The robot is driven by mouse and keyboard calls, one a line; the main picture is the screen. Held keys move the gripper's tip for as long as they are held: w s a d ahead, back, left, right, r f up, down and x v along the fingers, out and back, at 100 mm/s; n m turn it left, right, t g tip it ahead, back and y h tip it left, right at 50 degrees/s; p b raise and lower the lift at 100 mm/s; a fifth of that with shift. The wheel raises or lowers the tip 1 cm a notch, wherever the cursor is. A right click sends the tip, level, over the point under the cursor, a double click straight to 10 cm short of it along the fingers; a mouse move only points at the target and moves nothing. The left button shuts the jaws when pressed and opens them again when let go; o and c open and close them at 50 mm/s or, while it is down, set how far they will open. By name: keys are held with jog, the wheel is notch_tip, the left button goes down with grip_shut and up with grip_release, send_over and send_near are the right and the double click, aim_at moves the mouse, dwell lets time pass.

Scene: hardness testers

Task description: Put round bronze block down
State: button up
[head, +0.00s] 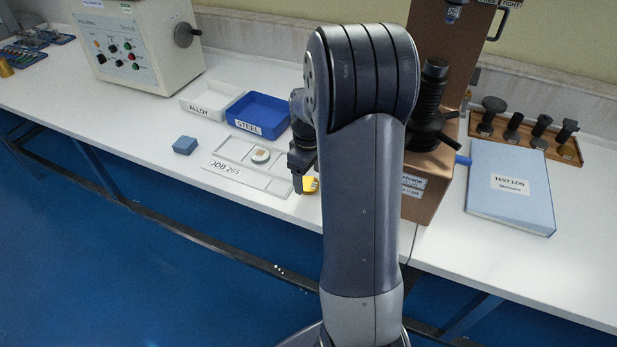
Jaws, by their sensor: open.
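A gold-coloured piece (311,184), probably the round bronze block, shows on the white bench just right of my gripper's fingers, partly hidden by my arm. Its full shape is not visible. My gripper (299,182) points down beside it, at the right end of the JOB 265 tray (222,168). The gripper is open; whether its fingers touch the piece is hard to tell. A round pale disc with a tan top (261,155) lies in the tray.
A white ALLOY bin (200,112) and blue STEEL bin (259,128) stand behind the tray. A small blue block (185,145) lies left of it. A bronze tester (432,177) stands close right of my arm, then a blue test log (508,205). Bench is clear at front left.

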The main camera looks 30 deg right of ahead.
aim_at(309, 184)
notch_tip(309, 184, up, 10)
jog(key=shift+r+p, duration=0.25)
jog(key=shift+p, duration=0.15)
jog(key=shift+f, duration=0.1)
notch_tip(309, 184, down, 12)
jog(key=shift+b, duration=0.5)
jog(key=shift+r, duration=1.95)
jog(key=shift+f, duration=0.15)
